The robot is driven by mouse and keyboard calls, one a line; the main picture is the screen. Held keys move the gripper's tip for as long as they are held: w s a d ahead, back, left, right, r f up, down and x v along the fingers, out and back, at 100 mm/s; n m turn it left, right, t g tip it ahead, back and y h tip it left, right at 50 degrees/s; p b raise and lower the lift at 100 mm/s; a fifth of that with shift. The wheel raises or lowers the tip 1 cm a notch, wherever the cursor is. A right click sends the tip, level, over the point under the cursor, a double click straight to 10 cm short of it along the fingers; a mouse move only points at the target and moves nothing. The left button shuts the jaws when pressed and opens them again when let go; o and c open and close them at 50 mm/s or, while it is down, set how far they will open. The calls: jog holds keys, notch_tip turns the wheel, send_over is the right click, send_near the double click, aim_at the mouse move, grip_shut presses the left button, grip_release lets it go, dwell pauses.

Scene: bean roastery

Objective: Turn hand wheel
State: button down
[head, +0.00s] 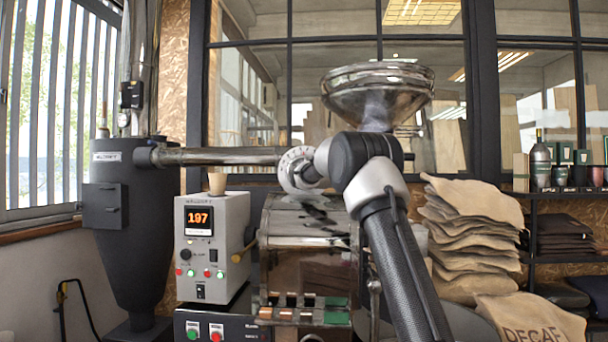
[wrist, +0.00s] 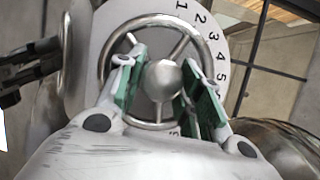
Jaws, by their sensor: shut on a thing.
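The hand wheel (wrist: 163,82) fills the middle of the wrist view, a metal ring with spokes and a round hub. Behind it is a pale dial plate (wrist: 212,35) with numbers along its edge, 1 to 5 readable. My gripper (wrist: 158,66) has its two green-padded fingers inside the ring, one on each side of the hub, and is shut on the wheel. The exact contact is hard to see. In the head view the dial plate (head: 292,168) shows at the end of a horizontal pipe, while my arm hides most of the wheel and my gripper.
A steel funnel (head: 378,88) stands above and behind my arm. A control box (head: 212,240) reading 197 is below left, near a dark cyclone hopper (head: 134,235). The roaster body (head: 305,240) is below the wheel. Stacked sacks (head: 468,240) lie right.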

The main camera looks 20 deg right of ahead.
jog(key=m, duration=0.1)
jog(key=m+t, duration=0.1)
jog(key=m, duration=0.2)
jog(key=shift+f+m+h, duration=0.25)
jog(key=shift+m+h, duration=0.05)
jog(key=shift+h, duration=0.1)
jog(key=shift+w+a+m+t+h, duration=0.1)
jog(key=shift+m+t+h, duration=0.35)
jog(key=shift+m, duration=0.9)
jog(key=shift+m+t+h, duration=0.25)
jog(key=shift+m+h, duration=0.4)
jog(key=shift+m, duration=0.7)
jog(key=c, duration=0.9)
grip_release()
jog(key=shift+c, duration=0.2)
jog(key=v, duration=1.2)
